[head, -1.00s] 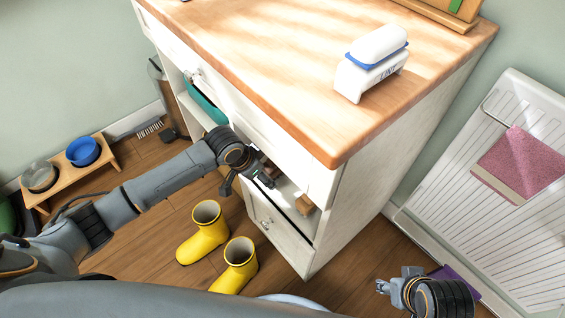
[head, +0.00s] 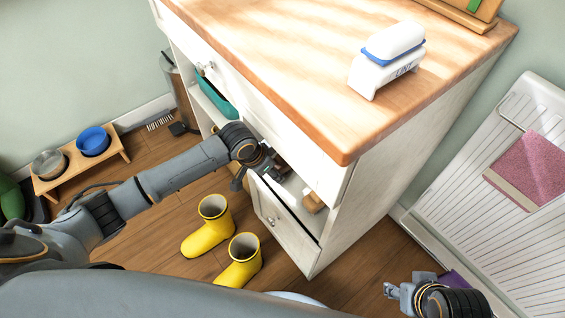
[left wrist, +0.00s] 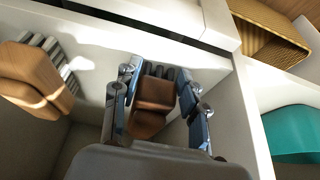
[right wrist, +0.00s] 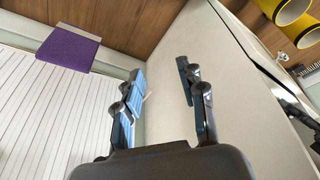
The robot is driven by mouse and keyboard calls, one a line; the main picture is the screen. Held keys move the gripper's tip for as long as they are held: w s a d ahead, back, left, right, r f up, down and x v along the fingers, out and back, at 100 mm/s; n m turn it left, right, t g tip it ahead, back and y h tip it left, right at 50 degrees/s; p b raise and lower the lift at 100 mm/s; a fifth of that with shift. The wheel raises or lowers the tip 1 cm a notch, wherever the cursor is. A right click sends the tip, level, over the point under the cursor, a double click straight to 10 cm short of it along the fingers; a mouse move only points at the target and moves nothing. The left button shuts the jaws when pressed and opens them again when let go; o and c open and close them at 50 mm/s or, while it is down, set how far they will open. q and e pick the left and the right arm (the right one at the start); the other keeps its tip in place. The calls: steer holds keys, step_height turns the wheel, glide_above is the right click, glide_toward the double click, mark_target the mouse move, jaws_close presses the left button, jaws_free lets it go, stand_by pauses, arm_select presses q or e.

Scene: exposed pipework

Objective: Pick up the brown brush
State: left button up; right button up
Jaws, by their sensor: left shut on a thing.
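The brown brush (left wrist: 154,92) has a dark brown body and grey bristles and sits between the fingers of my left gripper (left wrist: 158,80) in the left wrist view. My left gripper is shut on it. In the head view, my left gripper (head: 276,172) is inside the open shelf compartment of the white cabinet, where the brush is mostly hidden. A lighter tan brush (left wrist: 38,80) stands apart to the left in the left wrist view; it also shows in the head view (head: 313,202). My right gripper (head: 393,290) is open and empty, low beside the cabinet (right wrist: 160,72).
A teal tray (head: 215,95) lies in the neighbouring compartment. Yellow boots (head: 208,228) stand on the floor below. A white radiator (head: 460,190) is at the right.

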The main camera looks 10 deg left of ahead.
arm_select(q)
steer(key=shift+r, duration=0.2)
steer(key=shift+r+p, duration=0.2)
steer(key=shift+p, duration=0.1)
steer(key=s+a+p, duration=0.3)
steer(key=s+a, duration=0.8)
steer(key=s, duration=0.3)
arm_select(e)
steer(key=s+f+x, duration=0.1)
steer(key=s+x, duration=0.2)
steer(key=x, duration=1)
steer(key=shift+g, duration=0.4)
arm_select(q)
steer(key=shift+s+f, duration=0.1)
arm_select(e)
steer(key=shift+a+f, duration=0.1)
steer(key=shift+a, duration=0.05)
arm_select(q)
steer(key=o, duration=0.7)
steer(key=shift+c, duration=0.2)
steer(key=c, duration=0.4)
